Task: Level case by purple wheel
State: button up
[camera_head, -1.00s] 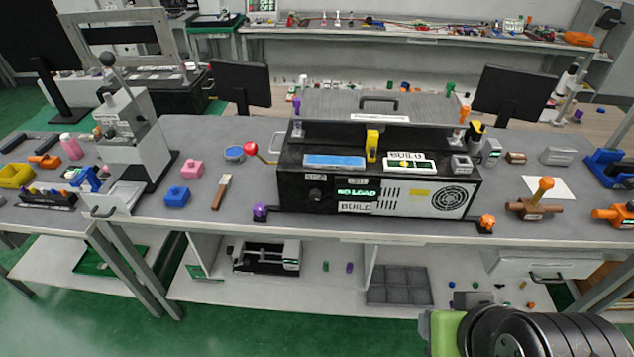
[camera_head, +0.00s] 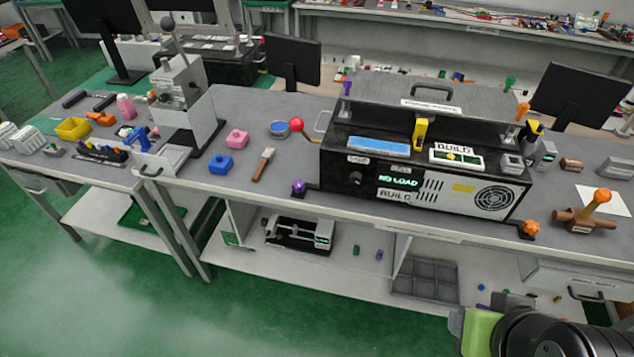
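The case (camera_head: 455,197) is a long black and white box on the grey bench. Its front has a fan grille, a "NO LOAD" display (camera_head: 398,182) and "BUILD" labels. A purple wheel (camera_head: 298,187) sits at its front left foot, and an orange wheel (camera_head: 530,228) at its front right foot. Whether the case is level I cannot tell. My arm shows as a black and green part at the bottom right, well in front of the bench. My gripper's fingers are not in view.
A red-knobbed lever (camera_head: 296,125) stands at the case's left end. A lever press (camera_head: 185,100) stands farther left. Green floor in front is clear at the lower left.

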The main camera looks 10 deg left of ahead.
aim_at(299, 185)
jog(key=i+j+u, duration=0.3)
jog(key=j, duration=0.25)
jog(key=i+j+u, duration=0.3)
jog(key=i+j, duration=0.15)
jog(key=i, duration=0.05)
